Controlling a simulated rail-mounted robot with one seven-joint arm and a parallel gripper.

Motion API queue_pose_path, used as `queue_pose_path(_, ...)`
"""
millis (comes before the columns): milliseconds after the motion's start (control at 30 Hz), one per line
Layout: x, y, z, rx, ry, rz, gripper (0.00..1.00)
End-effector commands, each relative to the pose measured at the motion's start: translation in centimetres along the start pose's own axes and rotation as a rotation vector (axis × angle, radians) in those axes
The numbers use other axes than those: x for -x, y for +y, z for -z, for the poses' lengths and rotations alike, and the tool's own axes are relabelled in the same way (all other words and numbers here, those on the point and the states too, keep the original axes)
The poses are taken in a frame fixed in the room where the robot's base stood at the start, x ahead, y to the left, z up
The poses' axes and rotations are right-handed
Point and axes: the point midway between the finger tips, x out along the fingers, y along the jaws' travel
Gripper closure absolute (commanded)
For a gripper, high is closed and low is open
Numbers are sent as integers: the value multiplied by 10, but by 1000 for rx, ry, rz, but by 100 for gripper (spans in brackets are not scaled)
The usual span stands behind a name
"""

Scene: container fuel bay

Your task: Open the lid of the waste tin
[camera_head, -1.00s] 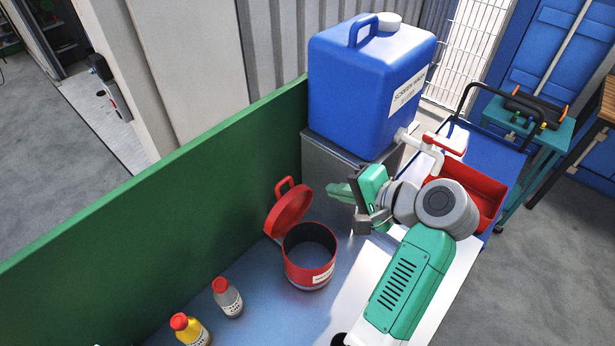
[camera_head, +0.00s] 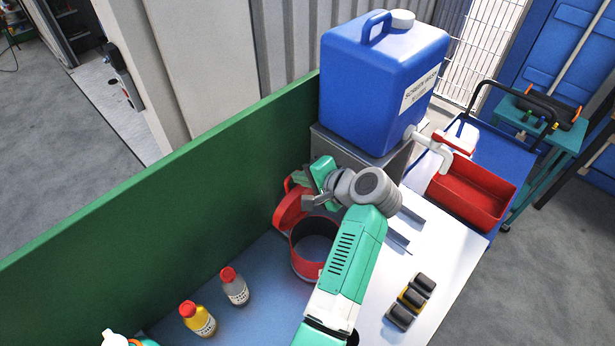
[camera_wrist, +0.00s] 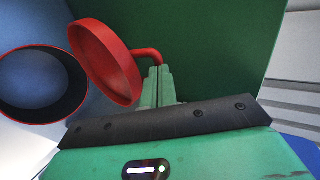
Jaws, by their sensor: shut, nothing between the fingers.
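The red waste tin (camera_head: 305,268) stands on the bench with its mouth open. Its red lid (camera_head: 290,212) is raised and tilted back at the rim on the green panel side. In the wrist view the tin (camera_wrist: 75,108) is at the left and the lid (camera_wrist: 103,62) stands beside it. The lid's red handle (camera_wrist: 146,54) reaches to the tips of my gripper (camera_wrist: 160,72); I cannot tell whether they touch. My gripper (camera_head: 301,178) is shut and empty, close by the lid's handle. My arm hides part of the tin's right side.
A green panel (camera_head: 170,195) runs behind the bench. A blue canister (camera_head: 375,90) stands on a grey box beyond the tin. Grey and yellow bottles (camera_head: 234,287) stand left of the tin. Dark blocks (camera_head: 411,300) lie on the white surface at the right, near a red tray (camera_head: 470,190).

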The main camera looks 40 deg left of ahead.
Motion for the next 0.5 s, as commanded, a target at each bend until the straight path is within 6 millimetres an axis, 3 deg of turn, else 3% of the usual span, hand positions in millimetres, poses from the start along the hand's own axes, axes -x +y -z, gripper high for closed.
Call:
queue_pose_path(167,0,0,0,0,0,0,100)
queue_pose_path(267,-5,-11,0,2,-2,-38,100)
queue_pose_path(500,-44,-31,0,-1,-3,-244,100)
